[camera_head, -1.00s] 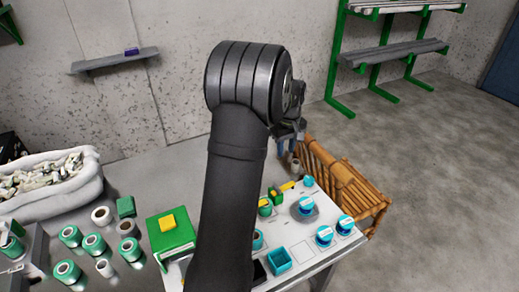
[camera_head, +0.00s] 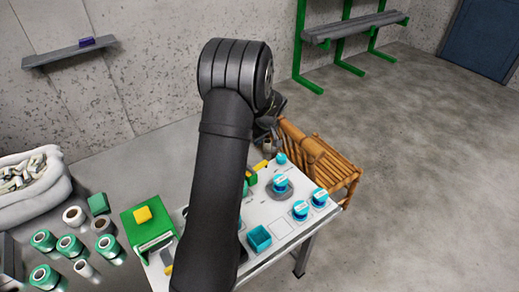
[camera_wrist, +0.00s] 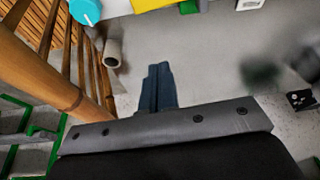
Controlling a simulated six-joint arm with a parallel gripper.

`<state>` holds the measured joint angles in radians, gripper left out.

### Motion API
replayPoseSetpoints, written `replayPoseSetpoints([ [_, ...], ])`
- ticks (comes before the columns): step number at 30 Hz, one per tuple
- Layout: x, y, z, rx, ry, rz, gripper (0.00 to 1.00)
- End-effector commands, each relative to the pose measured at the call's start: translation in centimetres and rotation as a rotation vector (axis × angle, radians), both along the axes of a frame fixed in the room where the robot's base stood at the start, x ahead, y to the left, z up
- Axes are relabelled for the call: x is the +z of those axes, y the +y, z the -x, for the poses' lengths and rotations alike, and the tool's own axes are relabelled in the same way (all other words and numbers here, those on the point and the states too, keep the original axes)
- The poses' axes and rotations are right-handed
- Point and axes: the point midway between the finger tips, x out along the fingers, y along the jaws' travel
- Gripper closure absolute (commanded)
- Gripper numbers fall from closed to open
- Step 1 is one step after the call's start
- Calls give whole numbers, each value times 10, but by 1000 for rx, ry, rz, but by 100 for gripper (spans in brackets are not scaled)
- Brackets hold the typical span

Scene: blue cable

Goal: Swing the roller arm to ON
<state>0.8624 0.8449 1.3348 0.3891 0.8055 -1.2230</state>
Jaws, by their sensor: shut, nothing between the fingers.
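My gripper (camera_wrist: 158,85) is shut and empty in the wrist view, its dark blue fingers over light grey surface. In the head view it is mostly hidden behind my arm, at the far end of the panel table. A pale roller-like cylinder (camera_wrist: 113,52) is left of the fingertips and apart from them; it also shows in the head view (camera_head: 268,146). A yellow part (camera_wrist: 152,4) lies at the wrist view's top edge, and a yellow bar (camera_head: 261,166) shows on the panel. I cannot tell which part is the roller arm, and no ON mark is readable.
A bamboo rack (camera_head: 325,165) stands close beside the panel's far end; its rails (camera_wrist: 45,70) fill the wrist view's left. The white panel (camera_head: 262,210) carries blue knobs (camera_head: 300,209) and an open blue box (camera_head: 259,238). Several green spools (camera_head: 70,246) stand at left.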

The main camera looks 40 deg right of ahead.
Motion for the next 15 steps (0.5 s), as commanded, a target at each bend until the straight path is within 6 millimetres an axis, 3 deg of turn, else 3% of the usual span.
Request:
replayPoseSetpoints([
  [12, -77, 4, -26, 1, 2, -3, 100],
  [15, -88, 2, -25, -3, 1, -1, 100],
])
